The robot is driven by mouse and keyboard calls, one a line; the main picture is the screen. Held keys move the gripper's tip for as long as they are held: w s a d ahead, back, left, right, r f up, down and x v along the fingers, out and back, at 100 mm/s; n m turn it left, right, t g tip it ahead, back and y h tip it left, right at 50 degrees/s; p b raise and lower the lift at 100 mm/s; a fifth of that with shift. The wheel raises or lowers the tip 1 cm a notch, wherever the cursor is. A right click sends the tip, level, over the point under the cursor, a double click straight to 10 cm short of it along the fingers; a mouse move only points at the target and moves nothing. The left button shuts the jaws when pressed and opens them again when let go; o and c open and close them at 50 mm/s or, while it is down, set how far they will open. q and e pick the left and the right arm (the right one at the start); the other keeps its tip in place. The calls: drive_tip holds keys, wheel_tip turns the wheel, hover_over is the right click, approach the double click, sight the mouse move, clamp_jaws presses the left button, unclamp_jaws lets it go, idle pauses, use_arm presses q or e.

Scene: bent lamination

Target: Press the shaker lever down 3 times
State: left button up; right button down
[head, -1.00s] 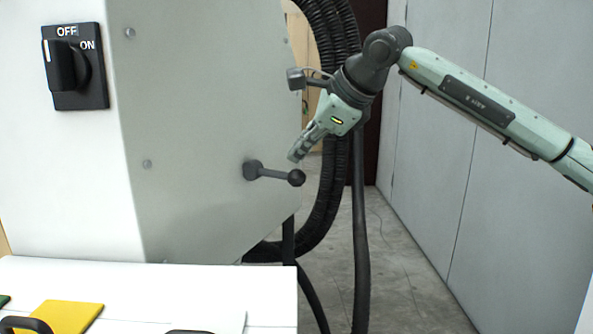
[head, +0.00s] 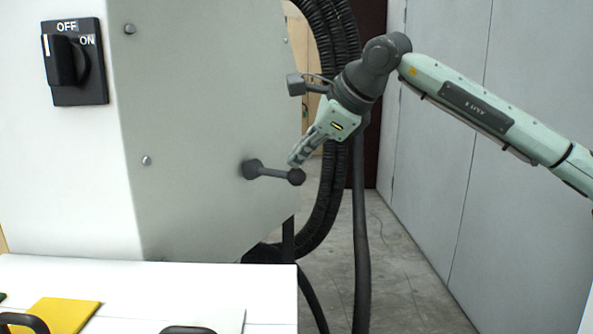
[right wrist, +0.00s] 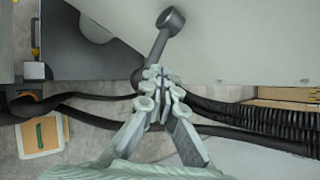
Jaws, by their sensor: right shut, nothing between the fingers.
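The shaker lever (head: 272,173) is a dark grey rod with a round knob. It sticks out to the right from the machine's grey side panel (head: 205,120), nearly level with a slight downward slope. My right gripper (head: 294,161) is shut and empty, pointing down at the knob from just above. In the right wrist view the lever (right wrist: 162,38) runs from its pivot toward the shut fingertips (right wrist: 160,75), which partly hide the knob. I cannot tell whether the fingertips touch the knob. My left gripper is not in view.
A black OFF/ON rotary switch (head: 75,68) is on the machine's white front. Black corrugated hoses (head: 335,60) hang behind my right gripper. A white surface (head: 200,290) with a yellow plate (head: 62,315) lies below. Grey wall panels (head: 450,100) stand at the right.

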sight(301, 173)
drive_tip(key=shift+f+b, duration=1.45)
drive_tip(key=shift+f, duration=0.45)
idle(1.2)
idle(0.5)
drive_tip(key=shift+r+p, duration=1.6)
drive_tip(key=shift+r, duration=0.9)
drive_tip(key=shift+r, duration=0.1)
drive_tip(key=shift+r+p, duration=1.7)
drive_tip(key=shift+r, duration=0.75)
